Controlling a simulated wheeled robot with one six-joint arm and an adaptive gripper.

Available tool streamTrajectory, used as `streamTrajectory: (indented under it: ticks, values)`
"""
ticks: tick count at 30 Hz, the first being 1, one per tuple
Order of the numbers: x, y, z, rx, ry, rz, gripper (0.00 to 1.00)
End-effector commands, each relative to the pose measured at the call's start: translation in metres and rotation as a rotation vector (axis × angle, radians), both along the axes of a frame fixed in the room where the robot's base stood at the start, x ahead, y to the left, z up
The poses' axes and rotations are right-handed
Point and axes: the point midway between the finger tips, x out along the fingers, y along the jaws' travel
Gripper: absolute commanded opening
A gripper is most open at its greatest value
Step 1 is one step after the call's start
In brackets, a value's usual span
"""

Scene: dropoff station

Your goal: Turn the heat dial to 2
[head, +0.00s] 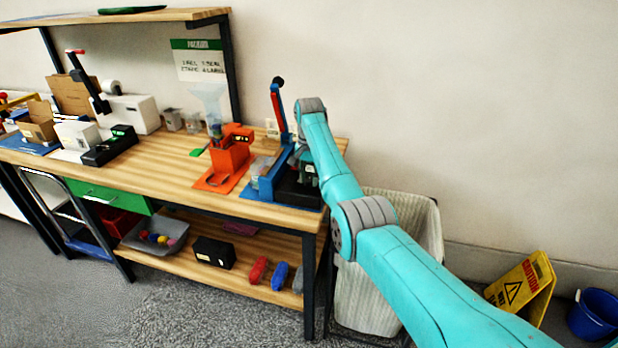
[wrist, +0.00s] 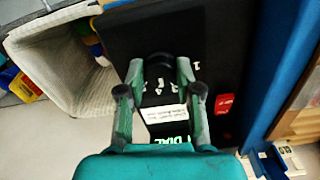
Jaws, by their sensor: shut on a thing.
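The heat dial (wrist: 159,60) is a dark round knob on a black panel (wrist: 225,40), with small white numerals beside it. My gripper (wrist: 160,72) has its two fingers around the dial, one on each side. I cannot make out the dial's pointer or which number it is set to. In the head view my gripper (head: 308,172) is down at the black base (head: 297,194) of a blue sealer (head: 268,183) with a raised lever. The dial is hidden there behind my arm.
A red switch (wrist: 224,103) and a white label (wrist: 166,112) are on the panel. An orange machine (head: 230,157) stands to the left on the wooden bench (head: 165,160). A pale bin (head: 368,295) stands beside the bench; a yellow caution sign (head: 522,285) is further right.

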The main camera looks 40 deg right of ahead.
Motion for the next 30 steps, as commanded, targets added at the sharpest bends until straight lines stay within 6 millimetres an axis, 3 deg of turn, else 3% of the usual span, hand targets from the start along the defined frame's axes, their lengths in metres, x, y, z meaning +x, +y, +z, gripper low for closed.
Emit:
streamTrajectory:
  ticks: [18, 30]
  values:
    - [-0.0001, 0.0000, -0.0007, 0.000, 0.000, 0.563, 0.00]
    - [-0.0001, 0.0000, -0.0007, 0.000, 0.000, 0.785, 0.00]
